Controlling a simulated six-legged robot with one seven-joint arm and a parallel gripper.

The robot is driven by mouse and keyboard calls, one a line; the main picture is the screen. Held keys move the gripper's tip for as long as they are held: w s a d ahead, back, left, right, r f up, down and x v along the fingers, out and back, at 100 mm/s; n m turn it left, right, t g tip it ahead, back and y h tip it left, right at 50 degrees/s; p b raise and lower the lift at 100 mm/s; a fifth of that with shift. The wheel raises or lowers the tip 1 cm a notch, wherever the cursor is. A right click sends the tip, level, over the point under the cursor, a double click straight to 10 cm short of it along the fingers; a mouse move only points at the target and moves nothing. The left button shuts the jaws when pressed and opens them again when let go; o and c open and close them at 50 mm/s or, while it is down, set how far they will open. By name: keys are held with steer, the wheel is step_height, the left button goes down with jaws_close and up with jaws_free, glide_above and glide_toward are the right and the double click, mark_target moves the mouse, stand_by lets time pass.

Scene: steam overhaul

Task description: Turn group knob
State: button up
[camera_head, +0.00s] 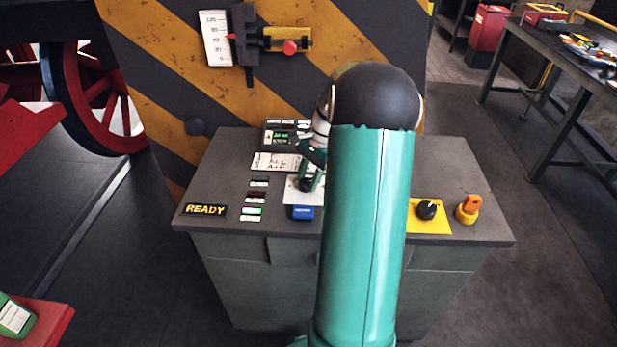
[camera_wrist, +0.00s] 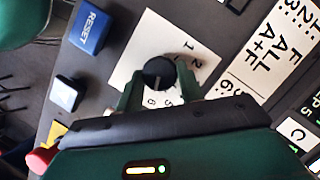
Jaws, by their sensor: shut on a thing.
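The group knob (camera_wrist: 158,72) is a round black dial with a pale pointer line. It sits on a white card (camera_wrist: 147,40) with digits around it, of which 1, 2, 5 and 6 can be read. My gripper (camera_wrist: 160,80) is shut on the knob, with one green finger on either side of it. In the head view my gripper (camera_head: 311,172) is low over the white card (camera_head: 291,191) on the console. My own arm hides part of the console, and the knob is hard to make out there.
A blue RESET button (camera_wrist: 89,28) is close by the card. A printed legend plate (camera_head: 276,161) and a green-lit display (camera_head: 281,136) lie behind. A READY sign (camera_head: 206,210) is at left. A black knob on a yellow plate (camera_head: 430,217) and an orange switch (camera_head: 467,209) are at right.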

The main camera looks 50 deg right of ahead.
steer(key=shift+w+n+g, duration=0.1)
steer(key=shift+n+g, duration=0.4)
steer(key=shift+n, duration=0.75)
steer(key=shift+w+n+g, duration=0.1)
steer(key=shift+n+g, duration=0.4)
steer(key=shift+n, duration=0.75)
steer(key=o, duration=1)
steer(key=v, duration=1.4)
steer(key=shift+a, duration=0.1)
